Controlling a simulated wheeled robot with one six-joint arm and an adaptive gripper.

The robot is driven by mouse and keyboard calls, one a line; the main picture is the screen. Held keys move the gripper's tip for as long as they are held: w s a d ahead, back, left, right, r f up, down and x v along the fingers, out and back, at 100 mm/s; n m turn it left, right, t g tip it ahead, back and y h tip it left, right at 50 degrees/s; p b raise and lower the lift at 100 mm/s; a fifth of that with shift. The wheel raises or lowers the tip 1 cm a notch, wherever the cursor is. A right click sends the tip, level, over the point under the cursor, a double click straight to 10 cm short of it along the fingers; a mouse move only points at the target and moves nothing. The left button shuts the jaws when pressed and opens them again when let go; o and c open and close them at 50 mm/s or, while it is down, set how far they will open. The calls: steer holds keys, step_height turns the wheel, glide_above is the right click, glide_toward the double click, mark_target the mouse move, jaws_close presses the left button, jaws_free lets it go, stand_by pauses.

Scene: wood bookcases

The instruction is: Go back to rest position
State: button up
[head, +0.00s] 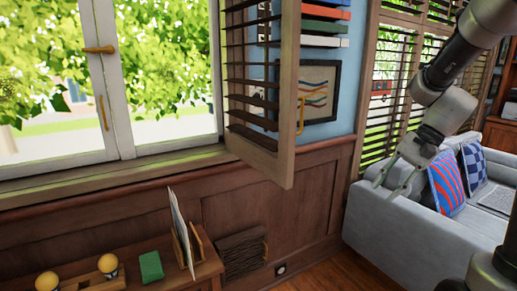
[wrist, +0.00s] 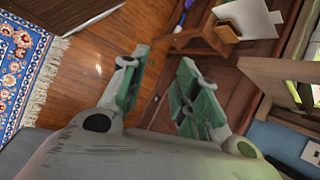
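My arm comes in from the upper right of the head view. My gripper (head: 390,186) hangs in the air in front of the grey sofa's left end. In the wrist view, its two green-padded fingers (wrist: 164,64) stand apart with nothing between them. Wooden floor and brown wall panelling show behind the gap.
An open louvred shutter (head: 285,90) juts into the room left of my arm. The grey sofa (head: 385,228) with cushions stands behind and below my gripper. A low wooden table (head: 205,268) is at lower left. A patterned rug (wrist: 28,65) lies on the floor.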

steer(key=s+d+r+n+t+h, duration=0.2)
steer(key=s+r+n+h, duration=0.1)
steer(key=s, duration=0.5)
steer(key=s+d+r+n+t+h, duration=0.1)
steer(key=s+r+n+t+h, duration=0.1)
steer(key=s+n, duration=0.3)
steer(key=s+r+h, duration=0.1)
steer(key=s, duration=0.1)
steer(key=shift+s+d+n+t, duration=0.3)
steer(key=shift+s+d+t, duration=0.05)
steer(key=shift+t, duration=0.05)
